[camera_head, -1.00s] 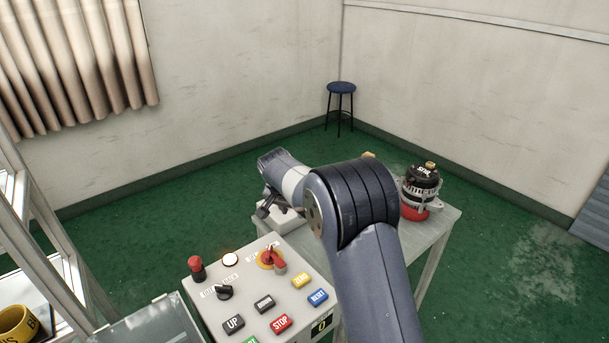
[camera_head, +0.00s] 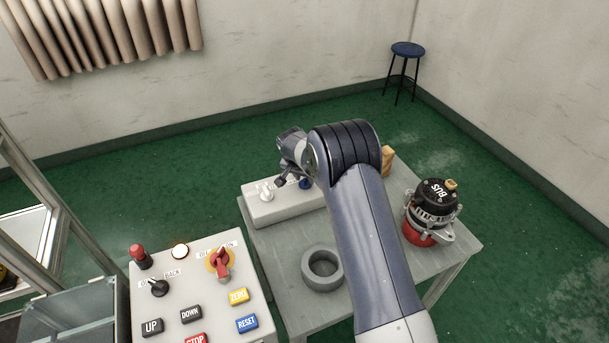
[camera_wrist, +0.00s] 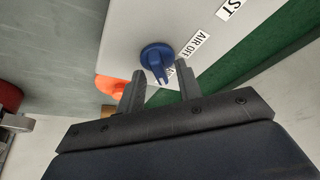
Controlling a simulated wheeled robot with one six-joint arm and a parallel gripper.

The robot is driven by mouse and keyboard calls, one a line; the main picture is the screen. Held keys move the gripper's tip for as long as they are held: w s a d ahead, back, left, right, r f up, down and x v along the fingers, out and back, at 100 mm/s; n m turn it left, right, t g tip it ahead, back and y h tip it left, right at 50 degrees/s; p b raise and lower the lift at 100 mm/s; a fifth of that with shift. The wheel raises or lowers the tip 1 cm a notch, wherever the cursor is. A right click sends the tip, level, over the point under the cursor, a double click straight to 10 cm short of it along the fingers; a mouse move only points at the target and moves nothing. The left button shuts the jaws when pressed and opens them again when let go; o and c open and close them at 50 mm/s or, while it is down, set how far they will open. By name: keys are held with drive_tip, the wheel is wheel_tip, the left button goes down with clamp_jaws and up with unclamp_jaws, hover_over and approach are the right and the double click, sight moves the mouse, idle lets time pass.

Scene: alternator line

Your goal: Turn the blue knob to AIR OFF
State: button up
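The blue knob (camera_wrist: 156,60) sits on a pale box (camera_wrist: 128,30) in the wrist view, with its grip pointing down the picture. The AIR OFF label (camera_wrist: 193,44) is to its right. A second label (camera_wrist: 183,74) below that is partly hidden by a finger. In the head view the blue knob (camera_head: 305,183) shows small beside my wrist. My gripper (camera_wrist: 161,78) is open and empty, its fingers apart on either side of the lower end of the knob's grip. I cannot tell whether they touch it. My gripper also shows in the head view (camera_head: 283,179).
The grey table (camera_head: 285,262) also holds a grey ring (camera_head: 322,268) and an alternator (camera_head: 432,212). A button panel (camera_head: 178,297) stands in front left. An orange part (camera_wrist: 119,85) lies near the left finger.

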clamp_jaws()
idle(0.4)
drive_tip(key=shift+f+n+b, duration=0.15)
drive_tip(key=shift+n+b, duration=0.15)
drive_tip(key=shift+b, duration=0.15)
drive_tip(key=n+y+b, duration=0.1)
drive_tip(key=n+b, duration=0.1)
drive_tip(key=shift+d+n+t, duration=0.15)
drive_tip(key=shift+n+t, duration=0.15)
drive_tip(key=shift+n, duration=0.1)
drive_tip(key=n+y+b, duration=0.2)
drive_tip(key=n+b, duration=0.2)
drive_tip(key=n, duration=0.1)
drive_tip(key=shift+d, duration=0.15)
drive_tip(key=n+y+b, duration=0.1)
drive_tip(key=n, duration=0.1)
drive_tip(key=n+g+b, duration=0.1)
drive_tip(key=n, duration=0.2)
drive_tip(key=shift+y+b, duration=0.3)
drive_tip(key=shift+y, duration=0.1)
drive_tip(key=shift+w+d+n+g+y+b, duration=0.1)
drive_tip(key=shift+n+g+y+b, duration=0.25)
drive_tip(key=shift+n, duration=0.75)
drive_tip(key=shift+w+n+g+y+b, duration=0.15)
drive_tip(key=shift+n+g, duration=0.4)
drive_tip(key=shift+n, duration=0.55)
drive_tip(key=shift+s, duration=0.1)
